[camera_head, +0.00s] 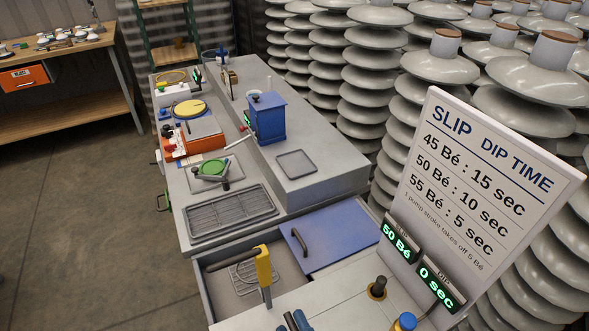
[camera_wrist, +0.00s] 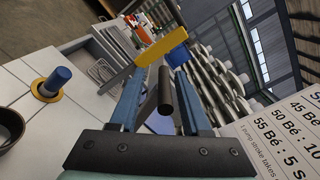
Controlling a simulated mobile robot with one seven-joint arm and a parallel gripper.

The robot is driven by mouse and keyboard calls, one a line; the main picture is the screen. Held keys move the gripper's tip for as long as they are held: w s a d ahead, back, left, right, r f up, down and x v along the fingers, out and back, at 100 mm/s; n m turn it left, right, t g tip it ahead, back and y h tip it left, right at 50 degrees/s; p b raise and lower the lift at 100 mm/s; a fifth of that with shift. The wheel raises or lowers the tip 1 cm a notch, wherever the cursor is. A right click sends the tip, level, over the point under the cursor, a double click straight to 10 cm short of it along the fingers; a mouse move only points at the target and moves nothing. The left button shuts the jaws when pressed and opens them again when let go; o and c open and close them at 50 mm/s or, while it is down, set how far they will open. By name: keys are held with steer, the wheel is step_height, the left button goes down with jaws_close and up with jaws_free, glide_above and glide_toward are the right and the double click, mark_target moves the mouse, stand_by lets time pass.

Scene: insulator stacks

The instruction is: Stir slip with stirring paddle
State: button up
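The stirring paddle appears to be the yellow-topped tool (camera_head: 264,266) with a thin grey shaft, upright beside the open drawer in the head view. In the wrist view its yellow part (camera_wrist: 150,60) lies slanted beyond my fingers. My gripper (camera_head: 292,322) shows only as blue fingertips at the bottom edge of the head view, close to the paddle's lower end. In the wrist view my gripper (camera_wrist: 160,92) has its blue fingers apart. A dark cylinder (camera_wrist: 165,92) shows between them, without clear contact on both sides. The slip itself is not clearly visible.
The sign (camera_head: 480,185) stands at right, with displays reading 50 Bé (camera_head: 400,242) and 0 sec (camera_head: 436,284). A dark knob (camera_head: 378,288) stands on the counter. A blue lid (camera_head: 328,236) lies by the open drawer (camera_head: 235,282). A blue knob (camera_wrist: 54,80) shows in the wrist view.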

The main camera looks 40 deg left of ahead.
steer(key=shift+r, duration=0.15)
steer(key=b+v, duration=0.2)
steer(key=v, duration=1.1)
stand_by(1.1)
